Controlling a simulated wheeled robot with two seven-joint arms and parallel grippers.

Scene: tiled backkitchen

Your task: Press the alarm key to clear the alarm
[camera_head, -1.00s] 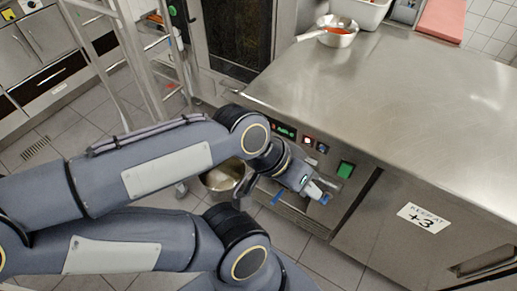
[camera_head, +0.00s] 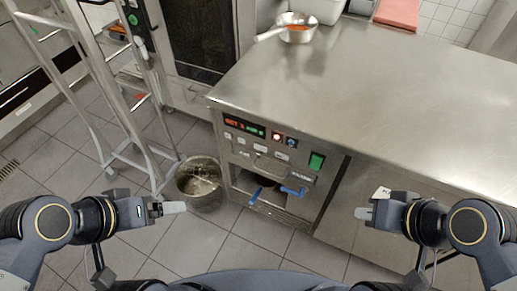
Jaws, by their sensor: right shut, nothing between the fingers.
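The control panel is on the front of the steel counter unit. It has a display (camera_head: 245,127) with red and green characters. Right of it are a small key lit white and red (camera_head: 277,137) and a darker key with a bluish-white face (camera_head: 291,142). The labels are too small to read, so I cannot tell for certain which is the alarm key. My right gripper (camera_head: 364,213) is shut and empty, below and right of the panel, apart from it. My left gripper (camera_head: 178,207) looks shut and empty, below and left of the panel, apart from it.
A green switch (camera_head: 316,161) is right of the keys. A pan (camera_head: 297,35) sits on the counter top (camera_head: 370,90).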

